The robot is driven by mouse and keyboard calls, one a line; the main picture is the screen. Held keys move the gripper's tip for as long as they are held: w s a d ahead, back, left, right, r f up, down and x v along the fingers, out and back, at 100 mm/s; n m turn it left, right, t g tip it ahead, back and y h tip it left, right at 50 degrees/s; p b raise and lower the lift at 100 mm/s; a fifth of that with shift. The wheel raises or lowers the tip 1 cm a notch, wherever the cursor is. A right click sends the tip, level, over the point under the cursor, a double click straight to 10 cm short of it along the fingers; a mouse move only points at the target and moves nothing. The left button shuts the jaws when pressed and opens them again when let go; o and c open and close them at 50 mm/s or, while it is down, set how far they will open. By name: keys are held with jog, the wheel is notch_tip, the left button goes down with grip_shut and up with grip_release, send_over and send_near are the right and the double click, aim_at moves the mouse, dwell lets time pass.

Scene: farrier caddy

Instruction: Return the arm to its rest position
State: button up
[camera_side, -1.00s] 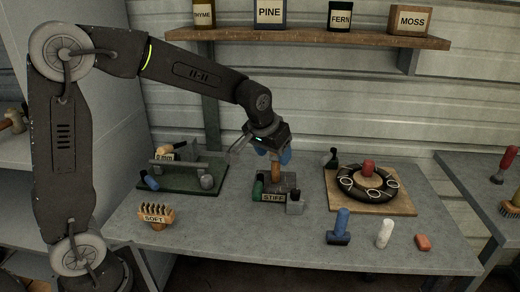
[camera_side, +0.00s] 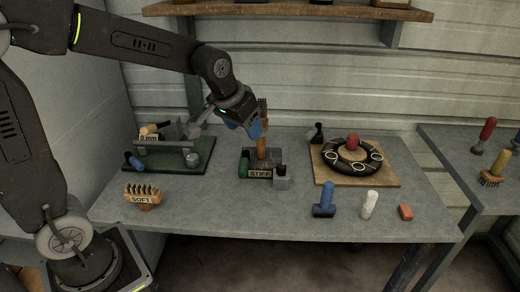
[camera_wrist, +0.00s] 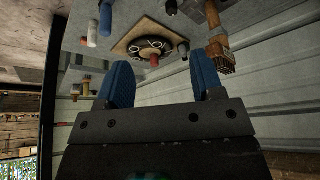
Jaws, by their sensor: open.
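My gripper (camera_side: 247,130) has its two blue fingers apart and nothing between them; they also show spread in the wrist view (camera_wrist: 160,82). It is in the air just left of a wooden-handled brush (camera_side: 261,147), with a small gap seeming to lie between them. The brush stands upright with its brown bristles on top, in a grey holder labelled STIFF (camera_side: 260,174). The brush also shows in the wrist view (camera_wrist: 214,40), beyond the right finger. My arm reaches in from the upper left, over the table.
A green tray (camera_side: 200,168) with metal parts lies at left, behind the SOFT brush (camera_side: 142,197). A wooden board (camera_side: 385,178) with a black ring is at right. Blue (camera_side: 325,198), white (camera_side: 370,205) and red (camera_side: 406,212) pieces stand in front. A shelf (camera_side: 290,11) runs above.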

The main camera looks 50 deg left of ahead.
jog(key=s+d+r, duration=0.1)
jog(key=s, duration=0.8)
jog(key=s+d+m, duration=0.1)
jog(key=s+d, duration=0.1)
jog(key=s, duration=0.8)
jog(key=shift+s+r+t+h, duration=0.15)
jog(key=shift+r+t+h, duration=0.15)
jog(key=shift+r, duration=0.1)
